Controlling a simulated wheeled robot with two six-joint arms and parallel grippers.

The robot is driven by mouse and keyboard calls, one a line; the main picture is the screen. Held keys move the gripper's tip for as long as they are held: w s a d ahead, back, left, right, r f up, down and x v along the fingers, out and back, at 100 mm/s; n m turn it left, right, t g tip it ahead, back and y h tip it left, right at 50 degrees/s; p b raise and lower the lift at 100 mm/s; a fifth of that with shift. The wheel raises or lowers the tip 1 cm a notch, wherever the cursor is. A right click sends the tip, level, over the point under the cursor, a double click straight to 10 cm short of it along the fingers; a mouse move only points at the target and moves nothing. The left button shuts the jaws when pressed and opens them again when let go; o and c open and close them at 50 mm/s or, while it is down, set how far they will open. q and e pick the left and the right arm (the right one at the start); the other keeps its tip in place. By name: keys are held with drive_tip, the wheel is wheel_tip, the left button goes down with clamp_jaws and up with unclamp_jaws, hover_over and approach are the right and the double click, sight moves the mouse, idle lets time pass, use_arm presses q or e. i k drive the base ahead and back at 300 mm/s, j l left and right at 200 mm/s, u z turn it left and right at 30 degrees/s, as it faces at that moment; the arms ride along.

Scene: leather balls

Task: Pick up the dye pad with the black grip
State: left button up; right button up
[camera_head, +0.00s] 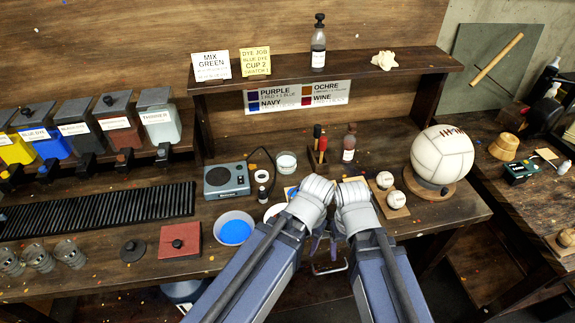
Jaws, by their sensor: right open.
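A small rack (317,158) behind the bowl holds upright tools with red and dark handles; I cannot tell which item is the dye pad with the black grip. My two arms come up from the bottom, and their wrists almost meet at the bench's front edge. My right gripper (333,262) is open, small and partly hidden below its wrist, with nothing seen in it. My left gripper is mostly hidden behind its arm, so its jaws cannot be read.
A bowl of blue dye (235,229) stands just left of my arms, near a grey device (227,180). Small balls (396,199) and a large ball (441,155) sit at the right.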

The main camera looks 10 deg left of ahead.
sight(329, 217)
drive_tip(key=u, duration=1.65)
drive_tip(key=k+l+u, duration=0.25)
drive_tip(key=l, duration=0.25)
drive_tip(key=k+l, duration=0.65)
drive_tip(key=l, duration=0.55)
drive_tip(key=i, duration=0.05)
